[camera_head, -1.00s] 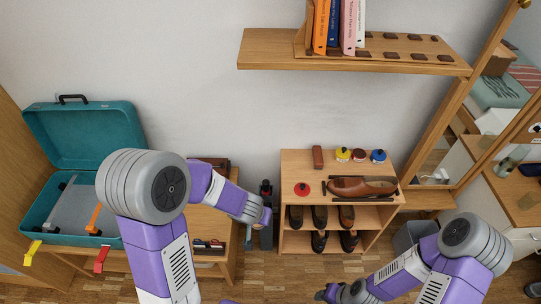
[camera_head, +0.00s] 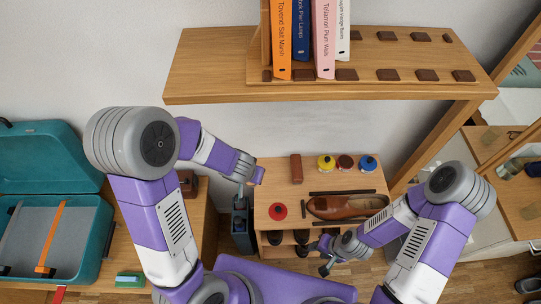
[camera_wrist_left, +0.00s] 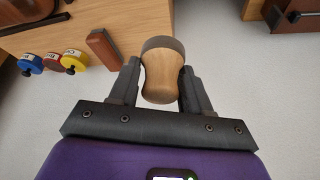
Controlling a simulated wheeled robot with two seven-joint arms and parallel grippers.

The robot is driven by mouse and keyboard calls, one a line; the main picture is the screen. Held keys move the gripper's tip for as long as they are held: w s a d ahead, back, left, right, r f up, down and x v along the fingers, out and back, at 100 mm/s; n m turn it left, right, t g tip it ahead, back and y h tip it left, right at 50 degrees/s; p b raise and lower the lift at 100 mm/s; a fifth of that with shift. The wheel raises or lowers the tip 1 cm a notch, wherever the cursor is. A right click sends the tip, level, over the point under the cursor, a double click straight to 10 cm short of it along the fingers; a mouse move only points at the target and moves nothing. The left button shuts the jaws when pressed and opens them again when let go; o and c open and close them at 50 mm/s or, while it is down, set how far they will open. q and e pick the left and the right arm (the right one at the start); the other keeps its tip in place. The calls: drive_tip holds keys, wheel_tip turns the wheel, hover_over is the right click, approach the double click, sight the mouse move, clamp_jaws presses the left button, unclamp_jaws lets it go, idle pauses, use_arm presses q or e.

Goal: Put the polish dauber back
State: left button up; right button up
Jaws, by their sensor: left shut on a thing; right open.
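The polish dauber (camera_wrist_left: 163,75), with a pale wooden handle and a grey-brown head, is upright between the fingers of my left gripper (camera_wrist_left: 158,88) in the left wrist view. The gripper is shut on its handle, and the dauber is clear of any surface there. In the head view my left wrist is just left of the shoe-care cabinet (camera_head: 262,238); its fingers and the dauber are hard to make out. My right gripper (camera_head: 325,262) is open and empty, low in front of the cabinet.
On the cabinet are a red tin (camera_head: 278,211), a brown shoe (camera_head: 345,207), a brown block (camera_head: 296,168), and yellow (camera_head: 326,162), brown (camera_head: 345,162) and blue (camera_head: 368,163) tins. A bookshelf (camera_head: 215,85) overhangs behind. An open teal case (camera_head: 100,235) is at left.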

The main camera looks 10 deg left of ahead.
use_arm(q)
drive_tip(key=s+d+f+m+g+h+b, duration=0.1)
drive_tip(key=s+d+f+m+g+h, duration=0.1)
drive_tip(key=s+d+f+m+h, duration=0.45)
drive_tip(key=w+a+m+y+b, duration=0.1)
drive_tip(key=w, duration=0.6)
drive_tip(key=w+a+f+m+b, duration=0.1)
drive_tip(key=w+a, duration=0.1)
drive_tip(key=w, duration=0.4)
drive_tip(key=w+a+f+m+y, duration=0.1)
drive_tip(key=w+m, duration=0.1)
drive_tip(key=w, duration=0.5)
drive_tip(key=shift+w+a+f+y+b, duration=0.25)
drive_tip(key=shift+w+a+y+b, duration=0.05)
drive_tip(key=shift+y+b, duration=0.1)
wheel_tip(320, 180, down, 5)
drive_tip(key=shift+r+b, duration=0.1)
drive_tip(key=shift+b, duration=0.8)
drive_tip(key=shift+w+f, duration=0.15)
drive_tip(key=shift+f, duration=0.2)
drive_tip(key=shift+r, duration=0.1)
drive_tip(key=shift+b, duration=0.3)
